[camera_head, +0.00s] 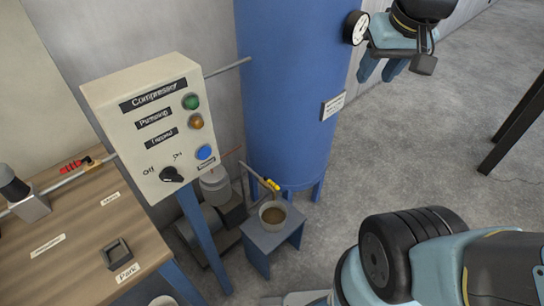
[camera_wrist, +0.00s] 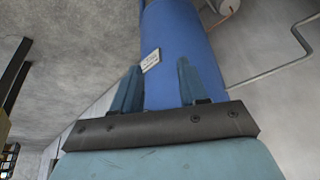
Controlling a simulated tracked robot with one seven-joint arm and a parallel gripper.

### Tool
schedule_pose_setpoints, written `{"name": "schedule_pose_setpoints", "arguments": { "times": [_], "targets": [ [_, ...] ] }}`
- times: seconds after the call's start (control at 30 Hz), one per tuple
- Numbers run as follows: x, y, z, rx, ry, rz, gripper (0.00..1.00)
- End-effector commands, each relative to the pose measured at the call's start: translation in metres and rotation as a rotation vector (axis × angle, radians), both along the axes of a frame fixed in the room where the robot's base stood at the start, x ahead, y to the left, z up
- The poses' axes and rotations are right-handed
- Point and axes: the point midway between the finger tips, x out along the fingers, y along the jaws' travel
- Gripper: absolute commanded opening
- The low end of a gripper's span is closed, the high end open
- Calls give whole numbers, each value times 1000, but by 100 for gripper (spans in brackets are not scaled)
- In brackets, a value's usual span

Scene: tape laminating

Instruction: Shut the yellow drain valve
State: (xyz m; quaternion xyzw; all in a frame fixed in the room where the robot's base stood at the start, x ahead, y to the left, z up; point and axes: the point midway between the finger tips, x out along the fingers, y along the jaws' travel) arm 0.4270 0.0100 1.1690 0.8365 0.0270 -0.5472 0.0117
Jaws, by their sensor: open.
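The yellow drain valve (camera_head: 271,185) is a small yellow handle on a thin pipe near the foot of the blue tank (camera_head: 288,90) in the head view. Below its outlet a small pot (camera_head: 272,214) with brownish contents stands on a blue-grey stool (camera_head: 255,237). My gripper (camera_head: 382,70) is high up at the tank's right side, well above and to the right of the valve. Its two fingers (camera_wrist: 155,88) are apart and empty in the wrist view, with the tank beyond them. The valve does not show in the wrist view.
A white compressor control panel (camera_head: 150,125) on a blue post stands left of the valve. A wooden bench (camera_head: 80,240) lies at the left. A gauge (camera_head: 356,28) sticks out from the tank near my gripper. The concrete floor at right (camera_head: 430,130) is mostly clear.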

Motion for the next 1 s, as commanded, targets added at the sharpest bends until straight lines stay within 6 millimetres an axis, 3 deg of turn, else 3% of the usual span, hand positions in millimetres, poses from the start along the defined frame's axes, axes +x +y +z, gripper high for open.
{"name": "schedule_pose_setpoints", "arguments": {
  "times": [0.47, 0.77, 1.0],
  "targets": [
    [92, 48, -49, -28, 209, 145, 43],
    [139, 88, -99, -79, 331, 227, 43],
    [167, 124, -150, -139, 422, 293, 43]
  ]
}}
